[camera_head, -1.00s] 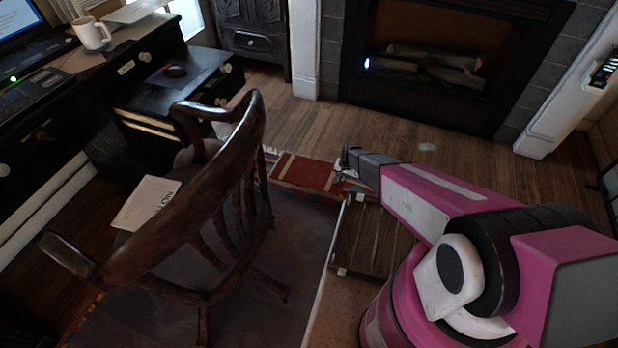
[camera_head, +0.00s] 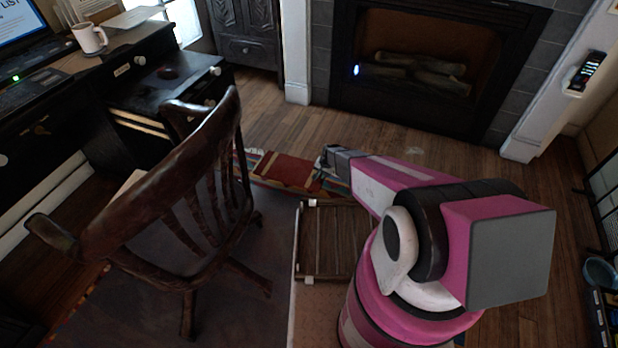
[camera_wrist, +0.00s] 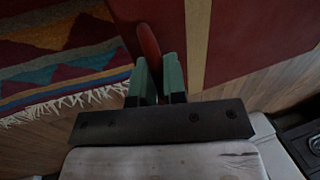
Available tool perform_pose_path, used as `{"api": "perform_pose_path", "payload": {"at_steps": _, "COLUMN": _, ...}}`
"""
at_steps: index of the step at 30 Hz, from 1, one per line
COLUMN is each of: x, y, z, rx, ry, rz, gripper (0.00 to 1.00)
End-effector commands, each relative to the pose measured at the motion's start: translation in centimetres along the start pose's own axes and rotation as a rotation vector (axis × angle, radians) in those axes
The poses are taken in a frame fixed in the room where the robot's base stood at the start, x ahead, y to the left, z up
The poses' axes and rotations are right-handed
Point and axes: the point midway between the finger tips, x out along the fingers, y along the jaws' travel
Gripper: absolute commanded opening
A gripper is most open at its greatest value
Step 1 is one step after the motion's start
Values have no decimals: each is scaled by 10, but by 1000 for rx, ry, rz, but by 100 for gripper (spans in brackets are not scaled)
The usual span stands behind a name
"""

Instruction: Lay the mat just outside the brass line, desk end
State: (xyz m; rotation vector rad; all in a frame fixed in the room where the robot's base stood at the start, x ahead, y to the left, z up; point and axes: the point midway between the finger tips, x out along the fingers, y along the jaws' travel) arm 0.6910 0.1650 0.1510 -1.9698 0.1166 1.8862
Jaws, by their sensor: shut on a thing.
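A red panel (camera_head: 285,172) with tan-gold lines lies on the floor beyond the chair, with striped, colourful woven cloth (camera_head: 247,162) at its left. The wrist view shows a fringed woven mat (camera_wrist: 60,50) at left and the dark red surface (camera_wrist: 240,40) at right, crossed by a straight tan-gold line (camera_wrist: 196,45). In the head view my gripper (camera_head: 324,156) is at the panel's right end.
A wooden armchair (camera_head: 195,200) stands left of my arm, before the black desk (camera_head: 130,75). A slatted wooden tray (camera_head: 325,245) lies on the floor close to my base. The fireplace (camera_head: 420,75) is at the back.

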Motion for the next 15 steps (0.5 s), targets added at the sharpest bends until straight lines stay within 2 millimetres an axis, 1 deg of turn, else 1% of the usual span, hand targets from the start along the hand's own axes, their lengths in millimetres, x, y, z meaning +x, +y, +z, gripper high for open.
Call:
{"api": "perform_pose_path", "payload": {"at_steps": 9, "x": 29, "y": 38, "z": -52, "rx": 5, "ry": 1, "rz": -1, "gripper": 0}}
{"api": "perform_pose_path", "payload": {"at_steps": 15, "x": 45, "y": 63, "z": -82, "rx": 4, "ry": 1, "rz": -1, "gripper": 0}}
